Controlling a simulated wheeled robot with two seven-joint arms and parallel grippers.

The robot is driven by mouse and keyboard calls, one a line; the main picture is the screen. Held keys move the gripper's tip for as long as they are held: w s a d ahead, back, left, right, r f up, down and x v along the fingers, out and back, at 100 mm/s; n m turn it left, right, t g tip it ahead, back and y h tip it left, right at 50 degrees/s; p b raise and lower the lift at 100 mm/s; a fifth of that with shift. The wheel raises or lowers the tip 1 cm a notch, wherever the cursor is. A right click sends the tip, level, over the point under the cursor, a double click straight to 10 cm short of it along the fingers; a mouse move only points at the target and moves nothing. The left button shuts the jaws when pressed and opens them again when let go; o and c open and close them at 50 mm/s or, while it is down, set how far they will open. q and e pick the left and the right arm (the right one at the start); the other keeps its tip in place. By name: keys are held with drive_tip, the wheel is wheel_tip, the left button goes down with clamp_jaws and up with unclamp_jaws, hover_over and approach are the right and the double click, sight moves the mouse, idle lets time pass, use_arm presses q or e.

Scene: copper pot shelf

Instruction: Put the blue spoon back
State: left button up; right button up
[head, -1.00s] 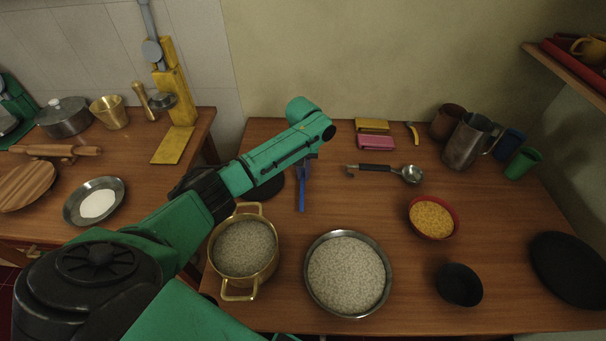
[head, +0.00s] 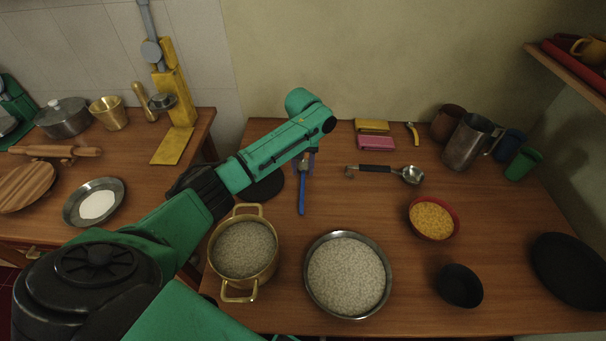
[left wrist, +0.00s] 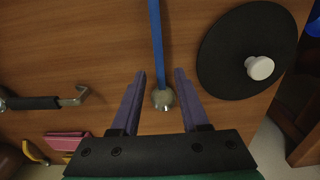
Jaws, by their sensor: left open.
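The blue spoon (head: 302,196) lies on the wooden table, its blue handle pointing toward the front in the head view. In the left wrist view its blue handle (left wrist: 156,45) runs up to the top edge and its round metal end (left wrist: 163,99) sits between the fingertips. My left gripper (left wrist: 160,78) is open, with one purple finger on each side of the spoon; I cannot tell whether either touches it. In the head view my left gripper (head: 305,160) is partly hidden under my green wrist. My right gripper is in neither view.
A black lid (left wrist: 245,55) with a white knob lies beside the spoon. A black-handled ladle (head: 375,168), a pink block (head: 376,143) and a yellow block (head: 372,126) lie to the right. A brass pot (head: 243,250) and a metal bowl of grain (head: 383,300) stand in front.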

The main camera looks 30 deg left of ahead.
sight(303, 179)
use_arm(q)
wheel_tip(303, 179, up, 9)
drive_tip(key=shift+f, duration=0.15)
idle(0.4)
